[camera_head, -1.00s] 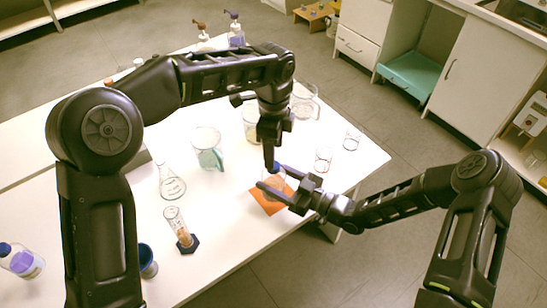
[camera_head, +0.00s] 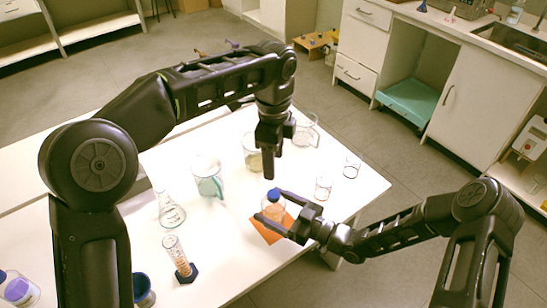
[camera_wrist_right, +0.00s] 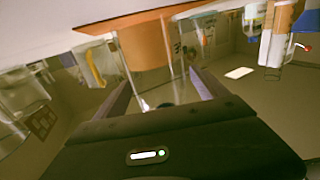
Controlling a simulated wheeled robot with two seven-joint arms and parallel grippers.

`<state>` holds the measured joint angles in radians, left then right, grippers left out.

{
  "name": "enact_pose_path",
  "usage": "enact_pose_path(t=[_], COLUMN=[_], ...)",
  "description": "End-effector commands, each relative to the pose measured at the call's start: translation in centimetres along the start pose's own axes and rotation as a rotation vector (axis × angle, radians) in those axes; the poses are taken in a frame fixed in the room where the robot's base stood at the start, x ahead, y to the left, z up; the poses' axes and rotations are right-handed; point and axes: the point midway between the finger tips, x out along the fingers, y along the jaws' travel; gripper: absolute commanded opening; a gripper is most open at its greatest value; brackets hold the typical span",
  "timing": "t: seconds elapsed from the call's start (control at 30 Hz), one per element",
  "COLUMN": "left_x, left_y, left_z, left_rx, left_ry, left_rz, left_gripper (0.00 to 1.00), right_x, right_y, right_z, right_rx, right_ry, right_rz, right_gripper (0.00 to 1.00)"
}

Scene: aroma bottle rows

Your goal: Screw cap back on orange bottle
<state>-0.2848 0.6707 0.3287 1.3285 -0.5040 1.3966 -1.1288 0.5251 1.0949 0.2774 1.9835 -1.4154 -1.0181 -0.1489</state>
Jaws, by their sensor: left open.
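The orange bottle (camera_head: 272,210) stands upright on an orange mat (camera_head: 268,236) near the table's front right part. Its blue cap (camera_head: 274,194) sits on its neck; how tightly cannot be seen. My left gripper (camera_head: 268,174) points down just above the cap, open and apart from it. My right gripper (camera_head: 271,206) comes from the right with a finger on each side of the bottle, shut on it. In the right wrist view the bottle (camera_wrist_right: 146,48) shows orange liquid between my two fingers (camera_wrist_right: 160,98).
A beaker with teal liquid (camera_head: 208,182), a conical flask (camera_head: 170,212) and a graduated cylinder (camera_head: 178,255) stand to the left. Two small beakers (camera_head: 323,187) (camera_head: 352,166) stand to the right. A larger beaker (camera_head: 306,130) stands behind.

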Motion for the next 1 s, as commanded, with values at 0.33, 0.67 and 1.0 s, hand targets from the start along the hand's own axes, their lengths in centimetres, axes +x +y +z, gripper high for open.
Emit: enact_pose_path(t=[0.33, 0.67, 1.0], left_x=[0.1, 1.3, 2.0], left_y=[0.0, 0.0, 0.0], left_z=[0.0, 0.0, 0.0], left_rx=[0.000, 0.000, 0.000], left_ry=[0.000, 0.000, 0.000], left_rz=[0.000, 0.000, 0.000], left_gripper=[0.56, 0.56, 0.56], right_x=[-0.1, -4.0, -7.8], right_y=[0.0, 0.1, 0.0], right_z=[0.0, 0.3, 0.1], right_rx=[0.000, -0.002, 0.000], right_ry=[0.000, -0.002, -0.001], right_rz=[0.001, 0.003, 0.001], right_gripper=[0.88, 0.88, 0.88])
